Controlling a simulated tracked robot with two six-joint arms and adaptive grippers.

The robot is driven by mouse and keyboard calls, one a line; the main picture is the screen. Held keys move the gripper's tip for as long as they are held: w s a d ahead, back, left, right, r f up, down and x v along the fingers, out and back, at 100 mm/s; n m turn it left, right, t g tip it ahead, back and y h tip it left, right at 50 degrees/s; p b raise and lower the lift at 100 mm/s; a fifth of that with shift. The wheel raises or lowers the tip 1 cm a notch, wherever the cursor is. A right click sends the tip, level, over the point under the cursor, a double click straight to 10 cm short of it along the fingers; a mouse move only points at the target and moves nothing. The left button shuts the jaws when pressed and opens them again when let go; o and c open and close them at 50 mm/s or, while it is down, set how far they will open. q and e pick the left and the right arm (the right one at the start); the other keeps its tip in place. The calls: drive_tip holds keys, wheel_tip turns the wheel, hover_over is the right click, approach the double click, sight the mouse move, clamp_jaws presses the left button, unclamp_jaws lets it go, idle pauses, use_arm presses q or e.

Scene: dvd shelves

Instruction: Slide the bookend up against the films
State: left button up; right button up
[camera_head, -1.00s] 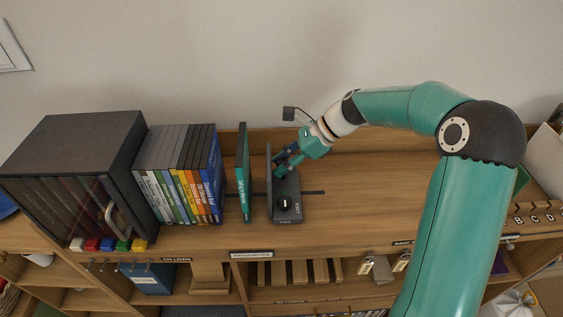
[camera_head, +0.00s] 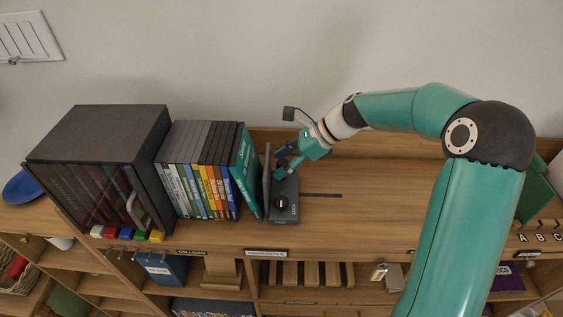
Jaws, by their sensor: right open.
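The black bookend (camera_head: 285,207) stands on the wooden shelf top, its upright plate facing the films and a round knob on its base. The row of films (camera_head: 205,187) stands to its left. A teal film (camera_head: 246,180) at the row's right end leans left against the row. Its foot is close to the bookend's plate; I cannot tell if they touch. My right gripper (camera_head: 284,167) is open, low over the back of the bookend's base, just right of the plate; contact is hard to tell. My left gripper is out of view.
A dark box of discs (camera_head: 105,155) stands left of the films. A dark slot or rail (camera_head: 322,195) runs right from the bookend. The shelf top (camera_head: 370,215) right of it is clear, apart from my right arm reaching over it. Cubbies lie below the front edge.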

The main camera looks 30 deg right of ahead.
drive_tip(key=shift+s, duration=0.1)
drive_tip(key=v, duration=1.1)
drive_tip(key=shift+d+r, duration=0.3)
